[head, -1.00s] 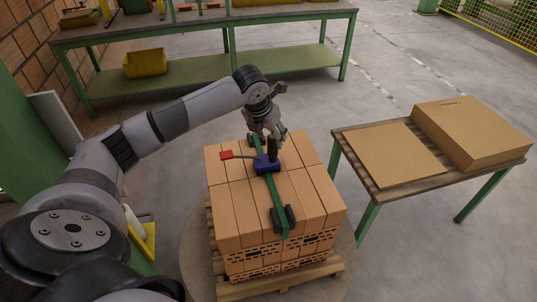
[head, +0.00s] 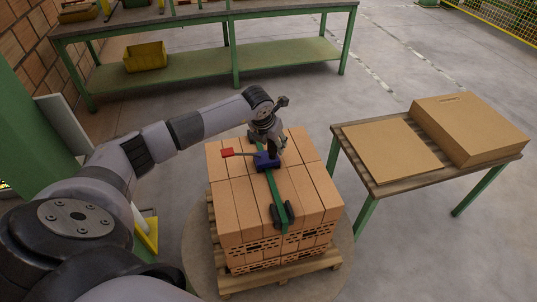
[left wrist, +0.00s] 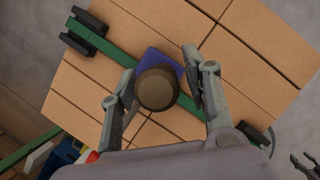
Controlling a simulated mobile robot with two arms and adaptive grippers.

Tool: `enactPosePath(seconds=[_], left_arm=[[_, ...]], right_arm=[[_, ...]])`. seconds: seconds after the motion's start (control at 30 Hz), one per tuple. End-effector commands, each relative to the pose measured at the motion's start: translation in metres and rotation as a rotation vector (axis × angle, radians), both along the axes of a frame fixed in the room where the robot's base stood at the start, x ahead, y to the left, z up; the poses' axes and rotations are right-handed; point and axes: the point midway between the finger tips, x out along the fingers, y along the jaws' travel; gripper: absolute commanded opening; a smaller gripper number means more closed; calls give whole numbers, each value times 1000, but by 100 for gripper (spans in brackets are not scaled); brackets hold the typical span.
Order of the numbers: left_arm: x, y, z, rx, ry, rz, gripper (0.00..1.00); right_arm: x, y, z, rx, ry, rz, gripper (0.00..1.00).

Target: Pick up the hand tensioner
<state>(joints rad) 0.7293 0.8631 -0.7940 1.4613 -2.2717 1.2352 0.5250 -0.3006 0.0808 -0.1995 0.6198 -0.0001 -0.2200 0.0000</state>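The hand tensioner (head: 264,162) has a blue body, a dark upright handle and a red-tipped lever pointing left. It sits on a green strap (head: 278,197) across the top of the brick stack (head: 235,205). My left gripper (head: 272,149) is over the tensioner, pointing down. In the left wrist view, the round handle top (left wrist: 157,88) lies between the open left fingers (left wrist: 158,76), with visible gaps on both sides. The blue body (left wrist: 168,62) shows behind it. Dark spread fingers of my right gripper (left wrist: 306,161) show at the lower right corner, empty.
The bricks stand on a wooden pallet (head: 285,281). A side table (head: 383,188) with cardboard sheets (head: 390,150) and a cardboard stack (head: 470,128) is at the right. A green workbench (head: 290,60) with a yellow bin (head: 146,58) is behind. Floor between them is clear.

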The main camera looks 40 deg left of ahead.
Motion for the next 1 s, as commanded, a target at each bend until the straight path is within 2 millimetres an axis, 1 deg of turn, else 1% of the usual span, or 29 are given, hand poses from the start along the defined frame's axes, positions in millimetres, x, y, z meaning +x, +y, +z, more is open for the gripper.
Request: enactPosePath(seconds=[0.03, 0.07, 0.6, 1.0], left_arm=[[0, 0, 0, 0, 0, 0, 38], [0, 0, 0, 0, 0, 0, 36], [0, 0, 1, 0, -1, 0, 0], [0, 0, 1, 0, -1, 1, 0]], right_arm=[[0, 0, 0, 0, 0, 0, 50], [0, 1, 0, 1, 0, 0, 50], [0, 2, 0, 2, -1, 0, 50], [0, 2, 0, 2, -1, 0, 50]])
